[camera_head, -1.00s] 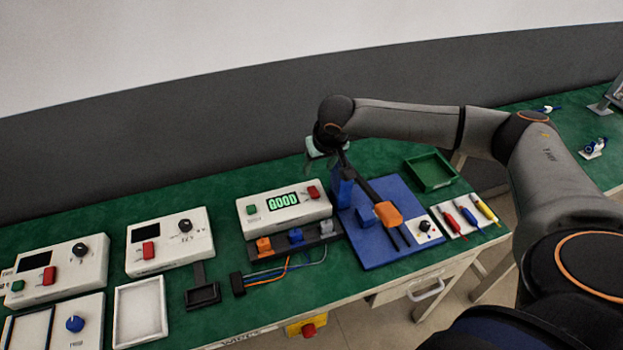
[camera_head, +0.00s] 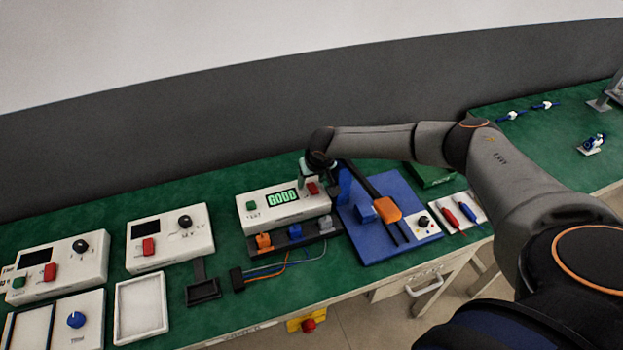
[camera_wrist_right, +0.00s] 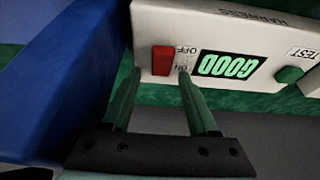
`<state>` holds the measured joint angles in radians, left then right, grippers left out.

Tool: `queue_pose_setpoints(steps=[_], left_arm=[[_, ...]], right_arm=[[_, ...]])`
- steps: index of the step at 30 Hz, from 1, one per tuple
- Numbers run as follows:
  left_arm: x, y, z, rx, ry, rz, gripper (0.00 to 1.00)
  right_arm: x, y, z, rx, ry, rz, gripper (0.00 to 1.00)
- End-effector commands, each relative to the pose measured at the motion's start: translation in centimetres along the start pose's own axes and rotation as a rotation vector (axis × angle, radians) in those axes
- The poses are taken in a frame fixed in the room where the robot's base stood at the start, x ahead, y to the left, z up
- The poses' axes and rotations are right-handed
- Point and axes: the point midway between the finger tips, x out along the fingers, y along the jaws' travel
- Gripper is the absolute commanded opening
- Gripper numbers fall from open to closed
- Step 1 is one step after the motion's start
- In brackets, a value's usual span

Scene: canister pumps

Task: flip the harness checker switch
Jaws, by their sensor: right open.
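The harness checker (camera_head: 270,216) is a white box in the middle of the bench in the head view. Its lit green display reads GOOD, also in the wrist view (camera_wrist_right: 229,65). Its red switch (camera_head: 313,188) is at the right end of the top face. In the right wrist view the red switch (camera_wrist_right: 162,60) sits beside the OFF and ON labels. My right gripper (camera_wrist_right: 160,78) is open, with its two green fingers at either side of the switch's near end. I cannot tell if they touch it. In the head view my right gripper (camera_head: 306,171) is just behind the switch.
A blue stand (camera_head: 375,240) with an orange-ended arm is close to the checker's right. A dark connector rack (camera_head: 325,229) with coloured plugs and wires lies in front. Two other white boxes (camera_head: 168,238) (camera_head: 55,268) stand left. Green bench shows behind the checker.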

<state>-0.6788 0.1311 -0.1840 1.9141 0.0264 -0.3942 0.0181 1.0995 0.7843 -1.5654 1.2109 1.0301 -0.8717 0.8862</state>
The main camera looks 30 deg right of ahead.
Motion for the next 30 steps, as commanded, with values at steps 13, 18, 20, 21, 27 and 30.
queue_pose_setpoints(steps=[13, 18, 20, 21, 27, 30], left_arm=[[-0.01, 0.0, 0.04, 0.0, -0.001, 0.0, 0.0], [-0.01, 0.01, 0.04, 0.0, -0.001, 0.0, 0.0], [-0.01, 0.01, 0.04, 0.0, -0.001, 0.0, 0.0], [-0.01, 0.01, 0.04, 0.0, -0.001, 0.0, 0.0], [-0.01, 0.01, 0.04, 0.0, -0.001, 0.0, 0.0], [-0.01, 0.01, 0.04, 0.0, -0.001, 0.0, 0.0]], right_arm=[[-0.01, -0.01, 0.03, 0.0, -0.001, 0.0, 0.26], [-0.02, 0.01, 0.02, 0.0, -0.001, 0.0, 0.07], [-0.02, 0.01, 0.02, 0.0, -0.001, 0.001, 0.0], [-0.02, 0.02, 0.02, 0.0, -0.001, 0.001, 0.0], [-0.03, 0.04, 0.0, 0.0, -0.001, 0.001, 0.0], [-0.01, 0.05, 0.08, 0.0, 0.002, 0.001, 0.0]])
